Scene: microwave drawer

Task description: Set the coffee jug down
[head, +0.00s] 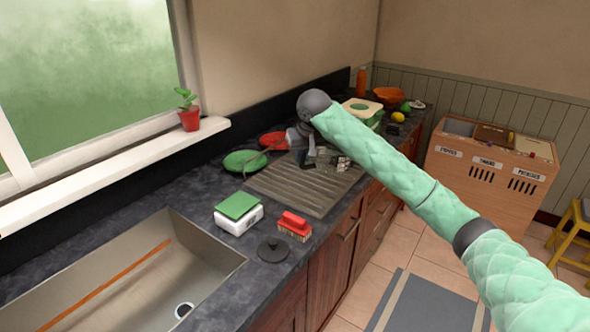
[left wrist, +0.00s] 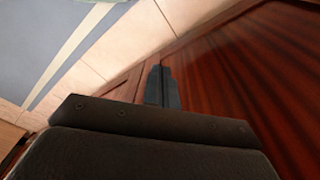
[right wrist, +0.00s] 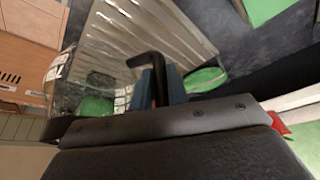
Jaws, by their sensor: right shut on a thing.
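The coffee jug (head: 328,158) is over the far part of the ridged drainboard (head: 290,196) in the head view, partly behind my right gripper (head: 308,154). In the right wrist view my right gripper (right wrist: 156,88) is shut on the jug's black handle (right wrist: 146,60). The clear glass body is hard to make out against the ridges, so I cannot tell whether its base touches the drainboard. My left gripper (left wrist: 161,88) shows only in the left wrist view. Its fingers are together and empty, beside a dark red wood front.
The sink (head: 150,270) opens at front left.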

